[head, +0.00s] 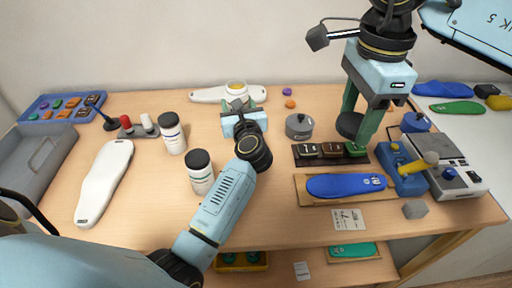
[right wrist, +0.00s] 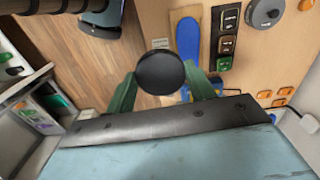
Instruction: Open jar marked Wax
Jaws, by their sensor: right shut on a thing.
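My right gripper (head: 354,122) is shut on a round black lid (head: 350,126), held in the air over the right part of the table. The lid also shows between the green fingers in the right wrist view (right wrist: 161,72). An open white jar (head: 237,97) with yellow content stands at the back middle, with no lid on it. My left gripper (head: 243,105) is at this jar, its green fingers partly visible; whether they touch the jar is hidden by the gripper body. Two white jars with black lids stand to the left, one farther back (head: 174,142) and one nearer (head: 202,181). I cannot read a Wax label.
A grey lidded pot (head: 299,127) stands right of the left gripper. Below the held lid are a dark block row (head: 310,153) and a blue insole (head: 345,185) on a board. A blue and grey machine (head: 447,165) stands at right.

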